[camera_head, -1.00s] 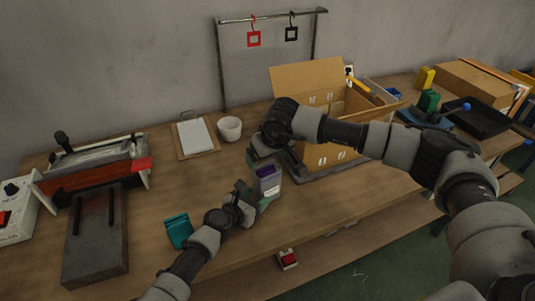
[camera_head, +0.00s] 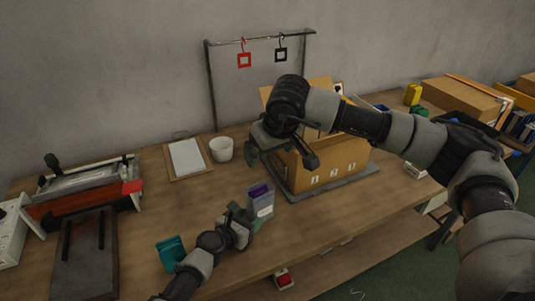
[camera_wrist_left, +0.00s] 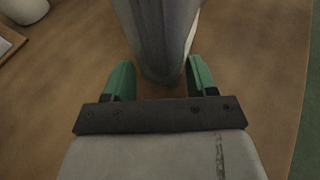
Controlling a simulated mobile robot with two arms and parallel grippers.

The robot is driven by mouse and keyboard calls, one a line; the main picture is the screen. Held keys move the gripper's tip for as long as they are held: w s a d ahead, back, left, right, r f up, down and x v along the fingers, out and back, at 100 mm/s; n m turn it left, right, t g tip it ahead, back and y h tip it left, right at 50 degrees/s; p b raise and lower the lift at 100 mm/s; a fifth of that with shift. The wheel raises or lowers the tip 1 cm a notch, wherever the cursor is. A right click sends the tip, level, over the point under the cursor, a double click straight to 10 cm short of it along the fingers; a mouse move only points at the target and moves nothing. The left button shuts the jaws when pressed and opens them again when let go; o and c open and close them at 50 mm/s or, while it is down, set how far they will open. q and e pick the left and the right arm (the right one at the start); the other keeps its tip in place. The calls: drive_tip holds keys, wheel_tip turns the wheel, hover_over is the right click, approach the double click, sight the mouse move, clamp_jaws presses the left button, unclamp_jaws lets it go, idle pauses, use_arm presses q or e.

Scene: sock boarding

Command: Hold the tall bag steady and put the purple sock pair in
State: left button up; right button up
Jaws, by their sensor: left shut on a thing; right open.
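The tall bag (camera_head: 261,206) is pale grey and stands upright near the table's front edge. Purple (camera_head: 259,190) shows at its open top, so the purple sock pair sits at least partly inside. In the left wrist view the bag (camera_wrist_left: 160,35) stands between the green fingertips. My left gripper (camera_head: 250,222) is shut on the bag from its lower left side. My right gripper (camera_head: 252,155) is open, above and behind the bag, and apart from it. How deep the socks sit is hard to tell.
A cardboard box (camera_head: 335,165) with numbered labels stands behind on the right. A teal item (camera_head: 170,252) lies left of my left arm.

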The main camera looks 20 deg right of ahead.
use_arm(q)
drive_tip(key=o, duration=0.8)
drive_tip(key=shift+a, duration=0.15)
